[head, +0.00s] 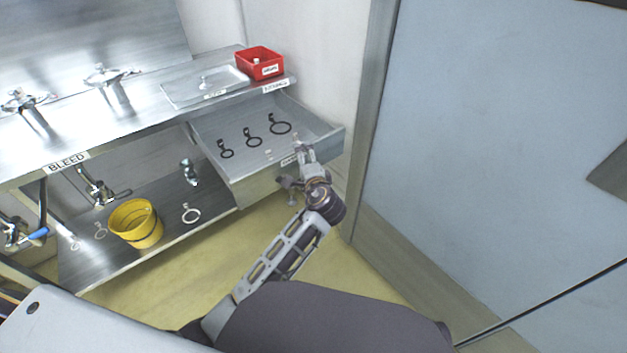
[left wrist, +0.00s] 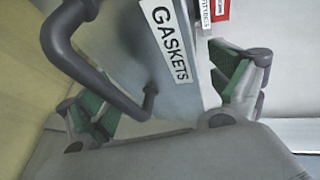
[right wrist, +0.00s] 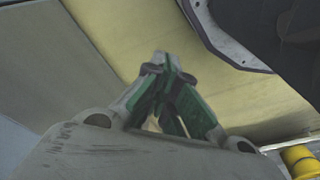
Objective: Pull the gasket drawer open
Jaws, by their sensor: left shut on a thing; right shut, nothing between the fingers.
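The gasket drawer (head: 262,180) is a steel drawer under the counter's right end, standing pulled out with three dark rings lying inside. Its front bears a GASKETS label (left wrist: 170,40), partly hidden in the head view. My left gripper (head: 298,166) is at the drawer front, with its fingers on either side of it, and is shut on the drawer. In the left wrist view the dark curved handle (left wrist: 110,90) passes close to the left finger; the exact contact is hidden. My right gripper (right wrist: 165,68) is shut and empty above the yellow floor, outside the head view.
On the counter stand a red bin (head: 260,62), a clear tray (head: 205,87) and taps. A wall and a grey door (head: 500,120) bound the right side. The floor before the drawer is clear.

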